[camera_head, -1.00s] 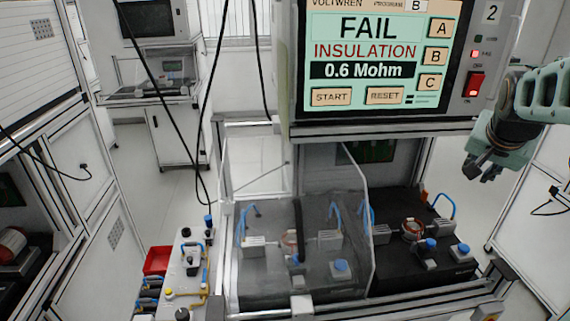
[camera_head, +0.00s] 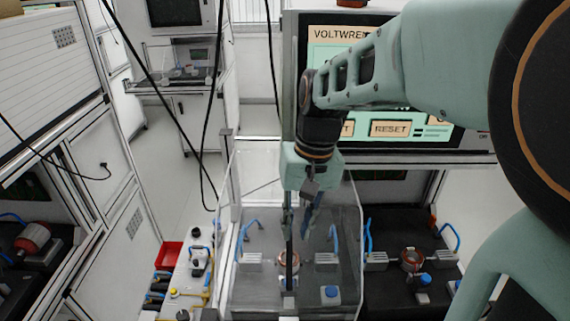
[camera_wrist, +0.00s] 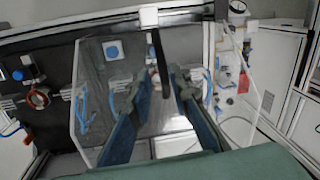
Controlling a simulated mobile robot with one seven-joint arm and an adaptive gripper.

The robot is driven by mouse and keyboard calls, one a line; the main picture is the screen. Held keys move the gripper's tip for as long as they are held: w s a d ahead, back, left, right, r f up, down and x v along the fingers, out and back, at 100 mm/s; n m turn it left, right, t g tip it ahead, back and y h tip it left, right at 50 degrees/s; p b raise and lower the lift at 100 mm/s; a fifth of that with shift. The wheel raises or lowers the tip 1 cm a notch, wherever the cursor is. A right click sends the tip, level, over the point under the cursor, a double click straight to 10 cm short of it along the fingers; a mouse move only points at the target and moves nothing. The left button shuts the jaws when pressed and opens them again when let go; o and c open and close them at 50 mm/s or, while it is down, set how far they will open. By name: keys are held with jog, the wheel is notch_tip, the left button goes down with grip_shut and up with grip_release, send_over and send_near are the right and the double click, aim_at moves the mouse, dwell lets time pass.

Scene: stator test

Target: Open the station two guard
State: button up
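The clear guard (camera_head: 348,225) is down over the left station of the bench in the head view, with fixture parts visible through it. It also shows in the wrist view (camera_wrist: 90,120). A dark bar handle (camera_wrist: 158,50) runs along the guard's middle; it shows in the head view (camera_head: 289,258), partly behind my fingers. My gripper (camera_head: 298,222) points down over the guard at the handle's upper part. In the wrist view my two blue fingers (camera_wrist: 159,82) are apart, with the bar between them in the picture. I cannot tell whether they touch it.
The tester with its screen (camera_head: 390,128) stands behind my arm. The uncovered right station (camera_head: 408,290) holds a copper-coloured ring (camera_head: 412,258) and blue clamp levers. A white side shelf with bottles and a red bin (camera_head: 170,254) stand to the left. Cables hang left of the guard.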

aim_at(290, 256)
jog(key=f+b, duration=0.2)
jog(key=f, duration=0.1)
jog(key=a+f+b, duration=0.1)
jog(key=f+b, duration=0.1)
jog(key=f, duration=0.2)
jog(key=f+b, duration=0.2)
jog(key=f, duration=0.1)
jog(key=shift+s+a+f+b, duration=0.15)
jog(key=shift+a+f+b, duration=0.1)
jog(key=shift+f+b, duration=0.1)
jog(key=shift+c, duration=0.3)
grip_shut()
